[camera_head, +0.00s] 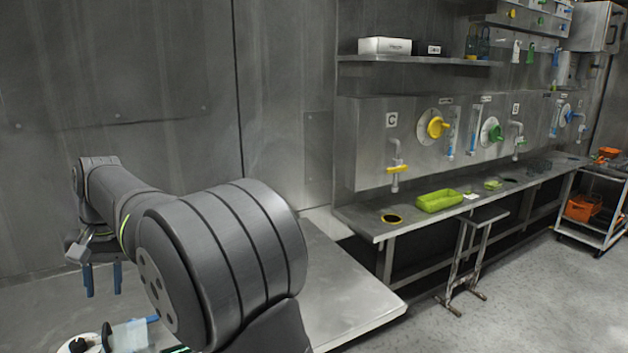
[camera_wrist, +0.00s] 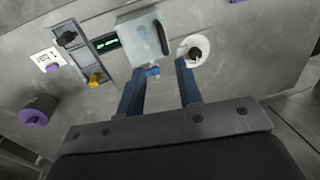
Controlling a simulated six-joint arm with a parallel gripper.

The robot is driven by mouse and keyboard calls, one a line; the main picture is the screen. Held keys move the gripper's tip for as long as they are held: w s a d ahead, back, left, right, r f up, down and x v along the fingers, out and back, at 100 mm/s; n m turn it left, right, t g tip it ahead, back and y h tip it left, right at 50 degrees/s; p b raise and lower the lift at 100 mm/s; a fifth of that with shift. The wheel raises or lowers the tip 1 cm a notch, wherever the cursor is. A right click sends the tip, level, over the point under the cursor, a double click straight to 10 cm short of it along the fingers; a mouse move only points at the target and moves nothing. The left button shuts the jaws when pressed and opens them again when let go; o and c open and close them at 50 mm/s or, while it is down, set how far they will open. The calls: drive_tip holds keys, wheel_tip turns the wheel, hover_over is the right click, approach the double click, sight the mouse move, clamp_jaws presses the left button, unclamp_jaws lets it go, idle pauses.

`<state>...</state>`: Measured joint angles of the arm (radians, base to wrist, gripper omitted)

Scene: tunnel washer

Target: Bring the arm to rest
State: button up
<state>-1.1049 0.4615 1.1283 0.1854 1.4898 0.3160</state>
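My gripper (camera_head: 103,279) shows at the left of the head view, pointing down with its two blue fingers apart. In the wrist view my gripper (camera_wrist: 160,88) is open, with nothing between its fingers. My arm reaches from the lower middle of the head view toward the left, bent, with the gripper hanging at its far end. Beyond the fingertips in the wrist view is a grey panel with a pale box-like part (camera_wrist: 143,38) and a white round fitting with a dark centre (camera_wrist: 197,50). The gap between fingertips and panel cannot be judged exactly.
A bare steel table (camera_head: 345,290) stands right of my arm. Farther right are a wall bench with a green tray (camera_head: 439,200), a stool (camera_head: 481,217) and a cart (camera_head: 592,212).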

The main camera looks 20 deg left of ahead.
sight(104, 332)
drive_tip(key=f, duration=0.3)
drive_tip(key=s+a+f, duration=0.1)
drive_tip(key=f, duration=0.2)
drive_tip(key=s+a+f, duration=0.1)
drive_tip(key=f, duration=0.2)
drive_tip(key=shift+f, duration=0.25)
drive_tip(key=s+a, duration=1)
drive_tip(key=w+d+r+t+h, duration=0.1)
drive_tip(key=w+d+r, duration=0.1)
drive_tip(key=r, duration=1.1)
drive_tip(key=shift+w+d+r, duration=0.2)
drive_tip(key=shift+w+r, duration=0.15)
drive_tip(key=shift+w, duration=0.2)
